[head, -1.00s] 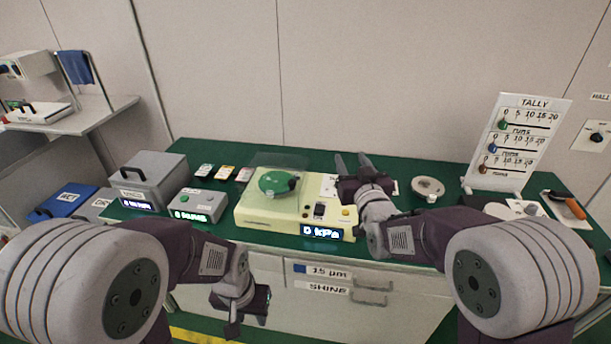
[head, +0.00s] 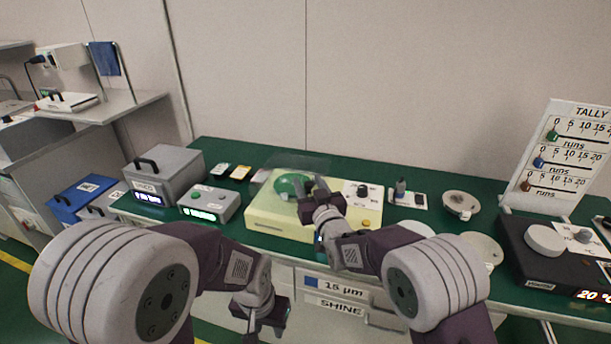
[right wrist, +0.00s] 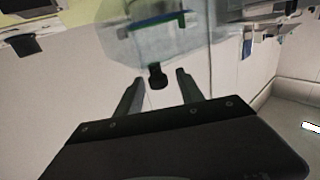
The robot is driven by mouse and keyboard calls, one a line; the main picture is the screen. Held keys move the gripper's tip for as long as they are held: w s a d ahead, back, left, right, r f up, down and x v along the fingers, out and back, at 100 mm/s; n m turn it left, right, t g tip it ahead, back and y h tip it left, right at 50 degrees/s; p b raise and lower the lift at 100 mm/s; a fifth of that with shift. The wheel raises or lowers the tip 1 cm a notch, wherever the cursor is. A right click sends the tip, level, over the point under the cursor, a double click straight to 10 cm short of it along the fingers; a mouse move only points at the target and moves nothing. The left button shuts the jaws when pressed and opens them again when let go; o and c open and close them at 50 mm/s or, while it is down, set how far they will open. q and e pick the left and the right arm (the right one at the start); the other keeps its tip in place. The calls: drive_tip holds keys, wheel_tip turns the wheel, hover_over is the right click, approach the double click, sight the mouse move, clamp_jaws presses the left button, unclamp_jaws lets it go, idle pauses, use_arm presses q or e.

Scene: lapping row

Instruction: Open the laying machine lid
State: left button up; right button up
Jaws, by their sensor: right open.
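The cream lapping machine (head: 262,215) stands on the green bench, with a round green plate (head: 289,183) on top. Its clear lid (head: 302,162) shows as a faint transparent sheet at the plate's rear; its exact angle is hard to tell. My right gripper (head: 308,186) is open over the machine's top and hides part of the plate. In the right wrist view, the clear lid (right wrist: 160,45) is ahead, and a black knob (right wrist: 157,76) on its edge lies between the tips of my open right fingers (right wrist: 158,88). My left gripper (head: 262,318) hangs low before the bench; its jaws are unclear.
A grey box (head: 165,172) with a black handle and a small grey unit (head: 209,204) stand left of the machine. A round dish (head: 461,203), a tally board (head: 570,160) and a black unit (head: 530,258) are to the right.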

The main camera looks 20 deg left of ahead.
sight(305, 178)
drive_tip(key=shift+x, duration=1.6)
clamp_jaws()
